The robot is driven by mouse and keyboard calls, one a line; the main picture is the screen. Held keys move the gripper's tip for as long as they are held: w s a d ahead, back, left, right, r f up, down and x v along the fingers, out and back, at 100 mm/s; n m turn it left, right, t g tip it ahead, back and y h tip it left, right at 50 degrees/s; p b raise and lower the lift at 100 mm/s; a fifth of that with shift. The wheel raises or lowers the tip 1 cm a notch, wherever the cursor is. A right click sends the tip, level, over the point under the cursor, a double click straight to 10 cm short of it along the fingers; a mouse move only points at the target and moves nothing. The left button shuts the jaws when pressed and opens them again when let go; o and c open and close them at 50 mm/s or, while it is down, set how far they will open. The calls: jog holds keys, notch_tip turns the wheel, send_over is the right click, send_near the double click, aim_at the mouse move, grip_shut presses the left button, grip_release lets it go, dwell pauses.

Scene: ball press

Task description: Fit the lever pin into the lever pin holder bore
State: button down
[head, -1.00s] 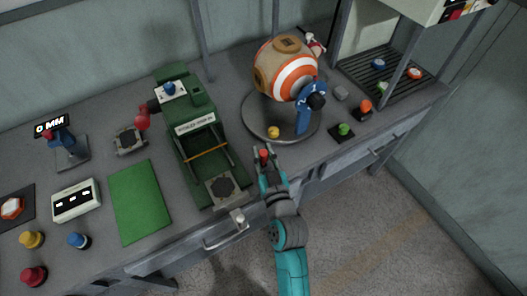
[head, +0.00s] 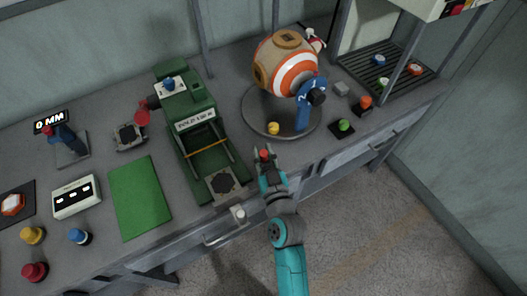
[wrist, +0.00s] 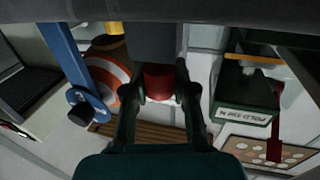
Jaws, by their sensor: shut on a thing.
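My gripper (head: 265,158) is at the front edge of the bench, between the green press (head: 188,92) and the round stand with the ball. It is shut on a red-topped piece (head: 264,153), which looks like the lever pin. In the wrist view the red piece (wrist: 160,80) sits between the two fingers, with a wide grey part beyond it. The red lever part (head: 142,112) is at the left side of the press, and it also shows in the wrist view (wrist: 274,150). I cannot make out the holder bore.
The striped ball (head: 290,65) on its round base (head: 258,125) stands just beyond my gripper, with a blue arm (head: 305,105) beside it. A green mat (head: 140,198) lies left of the press. A yellow button (head: 273,128) and a green button (head: 344,125) are near.

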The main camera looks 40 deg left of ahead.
jog(key=shift+f, duration=0.65)
jog(key=c, duration=0.9)
grip_release()
jog(key=shift+o, duration=0.2)
jog(key=shift+d, duration=0.1)
jog(key=v, duration=1.1)
jog(key=shift+s+d, duration=0.3)
